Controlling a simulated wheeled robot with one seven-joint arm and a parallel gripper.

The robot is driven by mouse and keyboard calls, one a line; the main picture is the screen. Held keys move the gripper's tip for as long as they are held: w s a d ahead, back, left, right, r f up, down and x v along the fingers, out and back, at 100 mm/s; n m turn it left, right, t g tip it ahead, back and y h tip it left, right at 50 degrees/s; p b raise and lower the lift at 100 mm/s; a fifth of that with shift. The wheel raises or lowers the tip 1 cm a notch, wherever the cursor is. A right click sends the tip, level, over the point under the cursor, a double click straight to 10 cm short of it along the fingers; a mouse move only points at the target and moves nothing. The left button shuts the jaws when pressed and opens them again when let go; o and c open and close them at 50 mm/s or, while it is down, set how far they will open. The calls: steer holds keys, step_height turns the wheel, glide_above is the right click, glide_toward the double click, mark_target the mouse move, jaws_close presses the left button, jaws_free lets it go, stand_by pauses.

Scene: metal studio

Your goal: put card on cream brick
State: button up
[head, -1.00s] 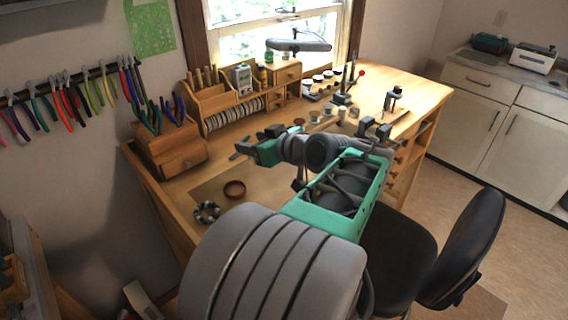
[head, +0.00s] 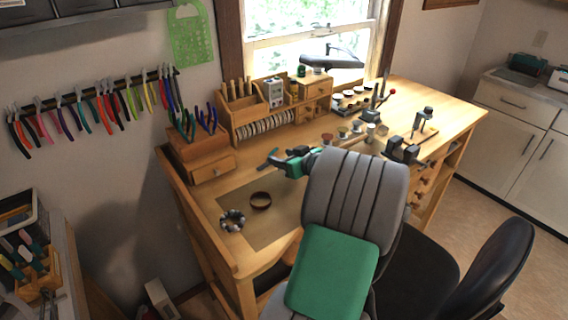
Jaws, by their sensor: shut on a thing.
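My gripper (head: 289,163), teal and dark grey, is over the back part of the workbench, beyond the brown ring. It is small in the picture and partly hidden behind my own arm. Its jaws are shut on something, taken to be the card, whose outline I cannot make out. A small thin blue-teal piece (head: 268,160) shows just left of the fingertips; I cannot tell whether it touches them or lies on the bench. I cannot pick out the cream brick; my arm covers part of the bench.
A brown ring (head: 261,201) and a beaded bracelet (head: 232,220) lie on the bench mat (head: 238,203). A wooden drawer box (head: 203,155) stands left, an organizer (head: 243,115) behind. Small jars and tools crowd the bench's right. A black chair (head: 487,270) stands at the right front.

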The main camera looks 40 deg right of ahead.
step_height(320, 180, down, 3)
steer(key=shift+r+p, duration=0.1)
steer(key=shift+p, duration=0.3)
steer(key=shift+f+b, duration=0.3)
steer(key=shift+b, duration=0.05)
steer(key=o, duration=1.4)
steer(key=shift+r, duration=0.1)
